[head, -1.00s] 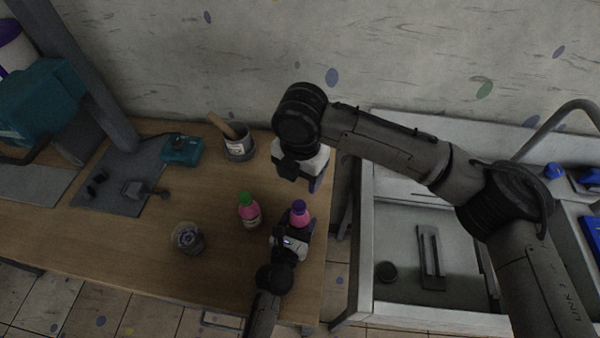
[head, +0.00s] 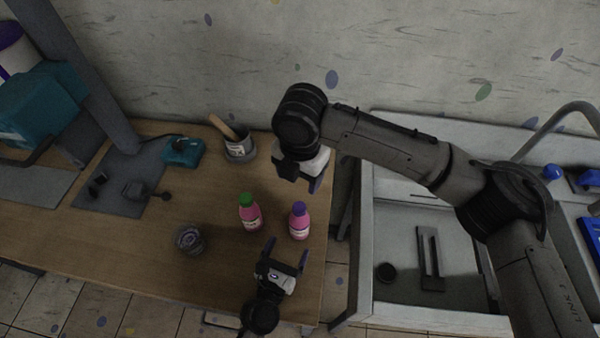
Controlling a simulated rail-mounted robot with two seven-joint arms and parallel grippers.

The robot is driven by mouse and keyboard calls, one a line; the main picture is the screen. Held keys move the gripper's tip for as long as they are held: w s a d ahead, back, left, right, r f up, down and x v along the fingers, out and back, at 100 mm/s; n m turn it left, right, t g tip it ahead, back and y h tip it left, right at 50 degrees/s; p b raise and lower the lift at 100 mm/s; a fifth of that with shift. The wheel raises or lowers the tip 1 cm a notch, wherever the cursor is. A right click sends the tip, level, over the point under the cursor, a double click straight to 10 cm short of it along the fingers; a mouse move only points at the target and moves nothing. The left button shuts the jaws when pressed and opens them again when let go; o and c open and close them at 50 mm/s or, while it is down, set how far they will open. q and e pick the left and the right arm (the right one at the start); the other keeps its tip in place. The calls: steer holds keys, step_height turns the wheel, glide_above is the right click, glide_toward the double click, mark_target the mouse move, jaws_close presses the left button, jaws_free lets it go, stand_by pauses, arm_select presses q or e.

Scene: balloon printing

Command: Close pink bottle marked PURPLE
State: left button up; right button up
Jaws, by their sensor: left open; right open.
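A pink bottle with a purple cap (head: 299,222) stands upright near the right end of the wooden table. The cap sits on its top; I cannot tell how tight it is, and the label is too small to read. A pink bottle with a green cap (head: 249,213) stands to its left. My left gripper (head: 286,250) is open and empty, just below the purple-capped bottle and apart from it. My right gripper (head: 316,185) is above that bottle in the picture, near the table's right edge. Its fingers are partly hidden by its own wrist.
A glass jar (head: 189,239) stands left of the bottles. A grey pot with a wooden handle (head: 241,150) and a teal device (head: 183,152) are at the back. A sink (head: 400,215) lies beyond the table's right edge.

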arm_select(q)
steer(key=shift+v, duration=2.7)
